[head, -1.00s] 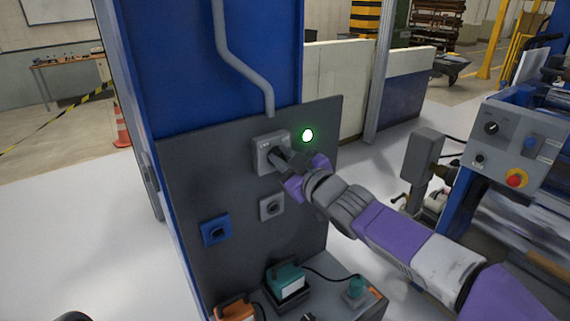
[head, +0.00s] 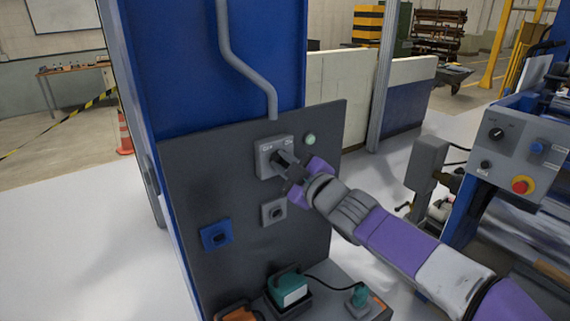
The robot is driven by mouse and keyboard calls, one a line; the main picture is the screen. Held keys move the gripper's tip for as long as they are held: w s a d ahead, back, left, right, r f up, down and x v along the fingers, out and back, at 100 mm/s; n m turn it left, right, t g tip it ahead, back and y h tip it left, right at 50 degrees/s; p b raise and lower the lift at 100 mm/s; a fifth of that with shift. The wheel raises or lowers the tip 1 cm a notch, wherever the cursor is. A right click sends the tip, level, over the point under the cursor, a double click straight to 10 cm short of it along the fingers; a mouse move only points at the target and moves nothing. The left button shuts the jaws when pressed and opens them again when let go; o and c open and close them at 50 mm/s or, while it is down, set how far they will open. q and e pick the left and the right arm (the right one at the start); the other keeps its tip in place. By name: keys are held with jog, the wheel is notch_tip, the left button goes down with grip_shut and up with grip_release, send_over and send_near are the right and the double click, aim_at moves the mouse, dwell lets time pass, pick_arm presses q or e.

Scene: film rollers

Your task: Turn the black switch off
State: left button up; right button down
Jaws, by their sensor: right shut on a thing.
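The black switch (head: 277,157) sits on a grey box (head: 264,163) at the upper part of a dark panel (head: 190,190). Its knob is mostly hidden by my right gripper (head: 287,161), which is shut on it. Labels show on the top of the box, too small to read surely. The round lamp (head: 309,140) to the right of the box is pale and unlit. My left gripper is not in view.
Below are a grey socket (head: 273,211) and a blue socket (head: 216,235). A teal device (head: 288,288) and a teal plug (head: 360,295) sit on the ledge at the bottom. A grey control box (head: 517,150) stands at right.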

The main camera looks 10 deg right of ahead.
jog(key=shift+r, duration=0.15)
jog(key=c, duration=1)
grip_release()
jog(key=shift+w, duration=0.1)
jog(key=shift+c, duration=0.2)
jog(key=p+v, duration=0.2)
jog(key=v, duration=0.5)
jog(key=shift+s, duration=0.3)
jog(key=shift+d, duration=0.1)
